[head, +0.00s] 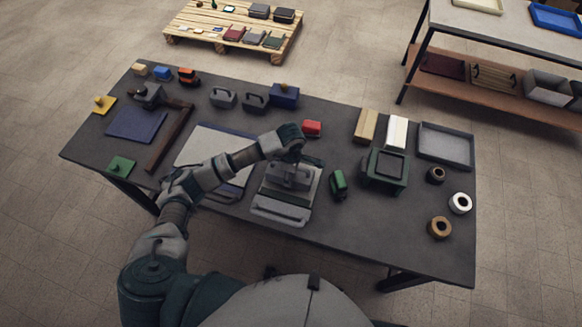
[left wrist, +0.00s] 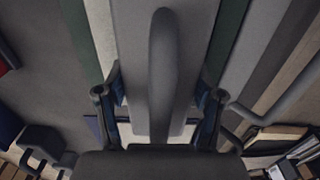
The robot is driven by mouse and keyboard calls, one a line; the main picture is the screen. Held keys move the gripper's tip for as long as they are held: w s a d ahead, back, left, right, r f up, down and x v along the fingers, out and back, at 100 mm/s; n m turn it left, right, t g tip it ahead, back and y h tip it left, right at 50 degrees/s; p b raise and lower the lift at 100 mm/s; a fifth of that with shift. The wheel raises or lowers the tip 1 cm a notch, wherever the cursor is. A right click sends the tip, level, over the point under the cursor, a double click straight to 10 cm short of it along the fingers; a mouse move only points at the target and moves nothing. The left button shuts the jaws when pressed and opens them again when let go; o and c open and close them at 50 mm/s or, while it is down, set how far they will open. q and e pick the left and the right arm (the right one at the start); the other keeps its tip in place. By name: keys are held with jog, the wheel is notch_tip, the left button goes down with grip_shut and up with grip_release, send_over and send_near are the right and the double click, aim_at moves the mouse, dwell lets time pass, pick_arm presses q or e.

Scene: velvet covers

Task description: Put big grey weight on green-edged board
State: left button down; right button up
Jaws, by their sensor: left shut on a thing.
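The big grey weight (head: 290,177), a block with a grey handle, is over the green-edged board (head: 290,196) near the table's front middle. My left gripper (head: 292,158) is shut on the weight from above; in the head view its fingers are partly hidden. In the left wrist view the weight's handle (left wrist: 163,65) stands between the fingers (left wrist: 160,108), with the board's green strips (left wrist: 231,35) on both sides of the block. I cannot tell whether the weight's underside touches the board. My right gripper is out of view.
A blue-edged pale board (head: 212,145) lies to the left, partly under my arm. A green object (head: 338,184) and a dark green box (head: 386,170) stand to the right.

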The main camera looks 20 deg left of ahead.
pick_arm(q)
jog(key=shift+w+d+f, duration=0.1)
jog(key=shift+d+f, duration=0.05)
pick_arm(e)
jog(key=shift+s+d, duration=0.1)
pick_arm(q)
jog(key=shift+c, duration=0.8)
grip_release()
jog(key=shift+s+f, duration=0.15)
jog(key=shift+s, duration=0.05)
notch_tip(320, 180, up, 12)
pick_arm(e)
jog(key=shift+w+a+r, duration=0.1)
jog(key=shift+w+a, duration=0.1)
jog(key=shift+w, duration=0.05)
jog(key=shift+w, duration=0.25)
pick_arm(q)
jog(key=shift+f, duration=0.1)
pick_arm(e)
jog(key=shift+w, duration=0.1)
